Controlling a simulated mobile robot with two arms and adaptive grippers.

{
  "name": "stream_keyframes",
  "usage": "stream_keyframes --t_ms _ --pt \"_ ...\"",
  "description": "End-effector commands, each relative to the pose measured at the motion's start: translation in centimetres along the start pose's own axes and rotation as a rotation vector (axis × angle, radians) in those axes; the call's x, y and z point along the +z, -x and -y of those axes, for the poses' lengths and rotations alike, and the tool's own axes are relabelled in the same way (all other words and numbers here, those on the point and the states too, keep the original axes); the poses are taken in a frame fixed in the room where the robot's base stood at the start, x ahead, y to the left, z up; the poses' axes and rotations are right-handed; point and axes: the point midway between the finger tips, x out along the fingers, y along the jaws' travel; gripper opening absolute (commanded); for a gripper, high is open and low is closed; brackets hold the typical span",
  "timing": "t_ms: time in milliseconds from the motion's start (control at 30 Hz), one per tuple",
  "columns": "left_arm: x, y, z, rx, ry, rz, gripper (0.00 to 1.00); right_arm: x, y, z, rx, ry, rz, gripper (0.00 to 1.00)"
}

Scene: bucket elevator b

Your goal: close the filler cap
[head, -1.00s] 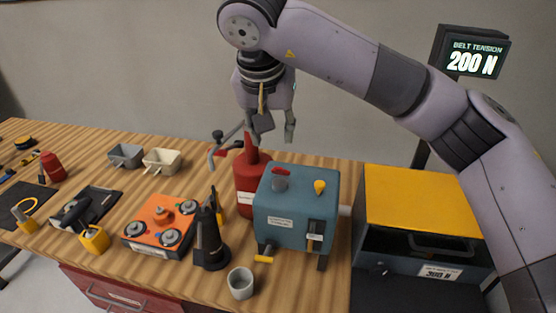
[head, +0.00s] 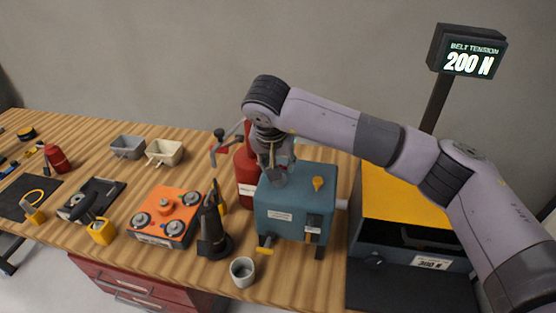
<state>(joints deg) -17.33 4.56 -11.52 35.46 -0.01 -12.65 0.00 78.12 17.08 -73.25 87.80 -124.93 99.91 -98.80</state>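The teal gearbox box (head: 292,222) stands on the wooden bench. A yellow plug (head: 318,184) sticks up from its top at the right. The filler with its red cap, on the left of the top in the earlier view, is now hidden behind my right gripper. My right gripper (head: 273,180) points down at that spot, its fingers at the top of the box. Whether it touches or grips the cap cannot be made out. My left gripper is not in view.
A red oil can (head: 246,175) stands close behind the box. An orange unit (head: 165,215) is at left. A yellow-topped housing (head: 400,200) is at right. A display (head: 469,56) reads 200 N.

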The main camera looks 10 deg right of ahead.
Motion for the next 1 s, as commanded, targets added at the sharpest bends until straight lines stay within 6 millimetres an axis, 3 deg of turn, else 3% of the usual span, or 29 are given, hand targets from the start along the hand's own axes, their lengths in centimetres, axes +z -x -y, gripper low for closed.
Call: stream_keyframes --t_ms 67,600,1000 --pt "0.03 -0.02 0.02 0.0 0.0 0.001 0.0 -0.01 0.01 -0.01 0.0 0.0 0.0 0.36" --pt "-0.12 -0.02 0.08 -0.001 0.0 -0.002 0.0 -0.03 0.06 0.0 0.0 -0.001 0.0 0.0" --pt "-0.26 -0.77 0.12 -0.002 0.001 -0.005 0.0 0.16 -0.17 0.01 -0.001 0.0 -0.015 0.0"
